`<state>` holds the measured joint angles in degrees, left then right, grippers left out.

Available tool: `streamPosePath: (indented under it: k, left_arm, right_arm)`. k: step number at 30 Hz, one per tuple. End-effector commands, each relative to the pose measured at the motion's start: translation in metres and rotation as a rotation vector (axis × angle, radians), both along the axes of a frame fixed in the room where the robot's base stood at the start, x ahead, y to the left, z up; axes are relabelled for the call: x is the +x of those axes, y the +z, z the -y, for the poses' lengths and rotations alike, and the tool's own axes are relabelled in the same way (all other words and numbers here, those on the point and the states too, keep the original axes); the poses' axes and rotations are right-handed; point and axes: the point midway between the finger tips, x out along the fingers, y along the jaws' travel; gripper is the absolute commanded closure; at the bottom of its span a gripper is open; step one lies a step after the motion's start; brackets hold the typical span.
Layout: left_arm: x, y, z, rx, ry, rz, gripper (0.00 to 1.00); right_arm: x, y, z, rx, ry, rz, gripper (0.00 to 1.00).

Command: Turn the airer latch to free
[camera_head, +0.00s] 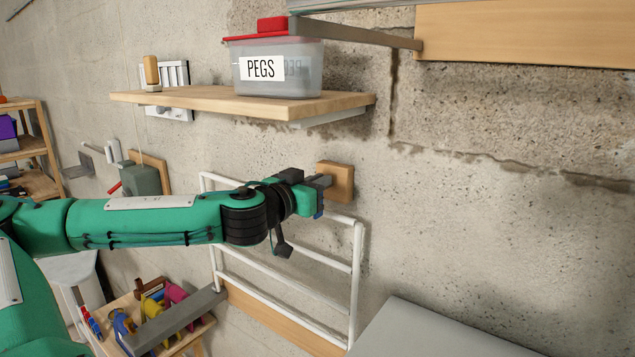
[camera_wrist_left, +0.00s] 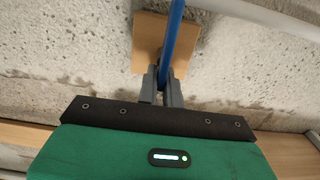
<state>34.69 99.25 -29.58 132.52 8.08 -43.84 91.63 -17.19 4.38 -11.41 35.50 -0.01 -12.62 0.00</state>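The airer latch is a blue lever (camera_wrist_left: 174,35) on a square wooden block (camera_head: 341,178) fixed to the concrete wall. The block also shows in the left wrist view (camera_wrist_left: 147,42). My left gripper (camera_head: 324,184) is at the block, above the white airer rack (camera_head: 357,262). In the left wrist view its fingers (camera_wrist_left: 162,84) stand on either side of the blue lever and appear closed on it. The lever runs upward past the block's face there. In the head view the gripper hides most of the lever. My right gripper is out of view.
A wooden shelf (camera_head: 190,98) with a PEGS box (camera_head: 278,72) is above my left arm. A grey surface (camera_head: 430,330) lies at the lower right. A small table with coloured items (camera_head: 155,306) stands below. The wall right of the block is clear.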

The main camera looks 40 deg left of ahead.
Motion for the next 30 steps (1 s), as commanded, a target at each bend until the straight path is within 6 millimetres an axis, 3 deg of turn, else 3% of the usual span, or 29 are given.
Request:
streamPosePath:
  k: [14,30]
  left_arm:
    - [0.000,-0.001,0.002,0.082,0.000,-0.008,1.00]
    - [0.001,-0.004,0.010,0.540,-0.001,-0.060,1.00]
  right_arm:
    - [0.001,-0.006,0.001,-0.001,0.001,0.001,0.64]
    - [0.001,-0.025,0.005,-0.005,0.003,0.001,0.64]
